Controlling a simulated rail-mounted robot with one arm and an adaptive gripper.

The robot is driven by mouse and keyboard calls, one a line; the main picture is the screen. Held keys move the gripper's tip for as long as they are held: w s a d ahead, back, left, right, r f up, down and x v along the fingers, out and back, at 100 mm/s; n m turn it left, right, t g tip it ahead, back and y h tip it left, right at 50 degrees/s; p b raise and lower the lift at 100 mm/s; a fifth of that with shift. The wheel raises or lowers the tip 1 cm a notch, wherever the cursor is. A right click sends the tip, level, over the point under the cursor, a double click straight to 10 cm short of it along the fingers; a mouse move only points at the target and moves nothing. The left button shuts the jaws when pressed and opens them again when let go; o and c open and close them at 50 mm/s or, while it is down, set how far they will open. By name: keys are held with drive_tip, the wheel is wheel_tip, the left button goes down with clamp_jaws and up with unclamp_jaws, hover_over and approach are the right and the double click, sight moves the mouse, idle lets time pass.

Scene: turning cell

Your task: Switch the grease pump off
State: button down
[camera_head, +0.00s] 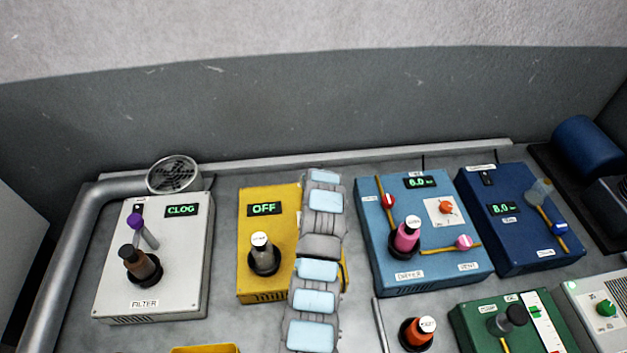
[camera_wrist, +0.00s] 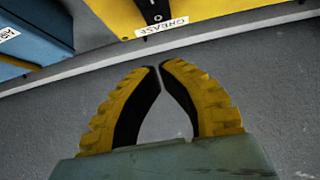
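The yellow box (camera_head: 285,198) stands between the white filter box and the blue dryer box in the head view. Its display (camera_head: 264,209) reads OFF. A grey-brown knob (camera_head: 262,255) with a pale top stands on a black base on it. My arm covers the box's right part. In the wrist view the yellow box (camera_wrist: 108,12) shows at the top with an upside-down GREASE label (camera_wrist: 162,27) and a black slotted strip beside it, cut off by the frame edge. My gripper (camera_wrist: 158,69) has its yellow-backed fingertips together with nothing between them, apart from the box.
The white filter box (camera_head: 190,270) reads CLOG at left. The blue dryer box (camera_head: 375,235) is close right of my arm, with a dark blue box (camera_head: 500,250) beyond.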

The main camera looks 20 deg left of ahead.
drive_tip(key=v, duration=0.6)
drive_tip(key=shift+r+p, duration=0.3)
drive_tip(key=shift+r, duration=0.15)
drive_tip(key=shift+s, duration=0.1)
